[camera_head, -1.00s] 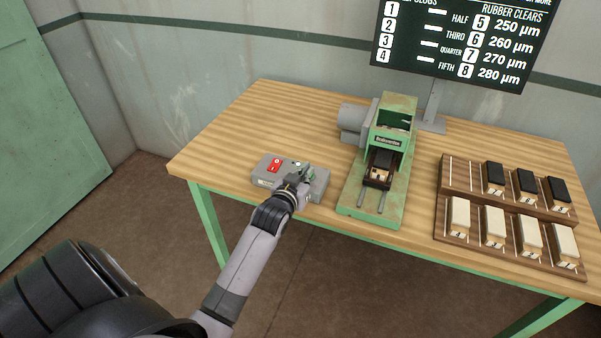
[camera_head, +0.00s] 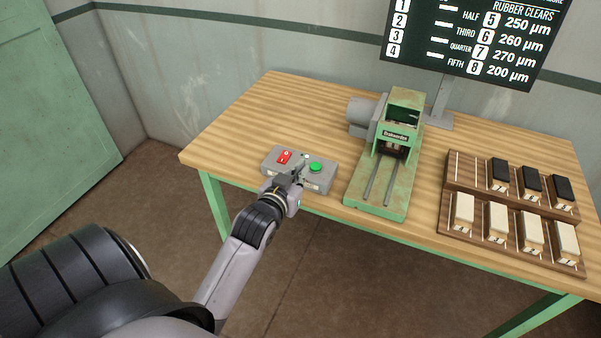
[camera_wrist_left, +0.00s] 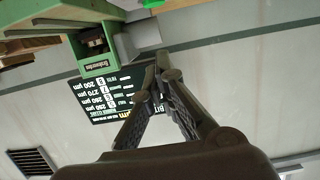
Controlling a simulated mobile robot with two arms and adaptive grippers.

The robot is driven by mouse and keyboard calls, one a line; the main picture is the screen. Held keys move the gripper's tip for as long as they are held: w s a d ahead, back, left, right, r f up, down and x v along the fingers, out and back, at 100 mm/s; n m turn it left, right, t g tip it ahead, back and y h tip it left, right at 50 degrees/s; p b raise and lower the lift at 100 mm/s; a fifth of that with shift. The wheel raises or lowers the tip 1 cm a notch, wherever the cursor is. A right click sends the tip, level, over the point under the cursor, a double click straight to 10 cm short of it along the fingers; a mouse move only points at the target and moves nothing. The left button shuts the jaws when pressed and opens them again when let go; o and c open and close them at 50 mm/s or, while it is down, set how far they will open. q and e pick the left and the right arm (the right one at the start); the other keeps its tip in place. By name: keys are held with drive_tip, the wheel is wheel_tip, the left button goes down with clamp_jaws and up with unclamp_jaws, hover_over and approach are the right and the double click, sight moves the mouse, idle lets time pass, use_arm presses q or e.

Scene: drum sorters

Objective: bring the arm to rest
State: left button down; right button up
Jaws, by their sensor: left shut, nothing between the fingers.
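My left gripper (camera_head: 297,176) is at the front edge of the grey control box, just in front of the green button. It is shut and empty. In the left wrist view its fingers (camera_wrist_left: 160,62) meet at the tips, with the green machine upside down beyond them. My left arm reaches in from the lower left of the head view. The grey control box (camera_head: 326,177) has a red switch (camera_head: 284,157) and a green button (camera_head: 316,167). My right gripper is not in view.
A green machine (camera_head: 385,187) with two rails stands right of the box on the wooden table (camera_head: 270,105). A wooden rack (camera_head: 452,190) of black and white blocks is at the right. A dark sign (camera_head: 465,45) stands behind. Floor left of the table is clear.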

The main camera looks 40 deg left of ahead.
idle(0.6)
use_arm(q)
drive_tip(key=s+d+f+m+g+h, duration=0.1)
drive_tip(key=d+f+g, duration=0.1)
drive_tip(key=f, duration=0.9)
drive_tip(key=s+d+f+g+h, duration=0.1)
drive_tip(key=s+d+f+g, duration=0.15)
drive_tip(key=f, duration=0.85)
drive_tip(key=s+d+f+m+g, duration=0.15)
drive_tip(key=s+f, duration=0.25)
drive_tip(key=f, duration=0.4)
drive_tip(key=s+d+f+g, duration=0.1)
drive_tip(key=s+d+f, duration=0.2)
drive_tip(key=s+f, duration=0.35)
drive_tip(key=s+f+g, duration=0.2)
drive_tip(key=s+f, duration=0.4)
drive_tip(key=s, duration=0.3)
drive_tip(key=s+d+f+m+g+h, duration=0.1)
drive_tip(key=s+f+g, duration=0.1)
drive_tip(key=s+f, duration=0.4)
drive_tip(key=s+d+f+m+g, duration=0.1)
drive_tip(key=s+f+g, duration=0.2)
drive_tip(key=s, duration=1.1)
wheel_tip(320, 180, down, 3)
drive_tip(key=shift+d+f, duration=0.1)
drive_tip(key=shift+d, duration=0.1)
drive_tip(key=shift+m, duration=0.25)
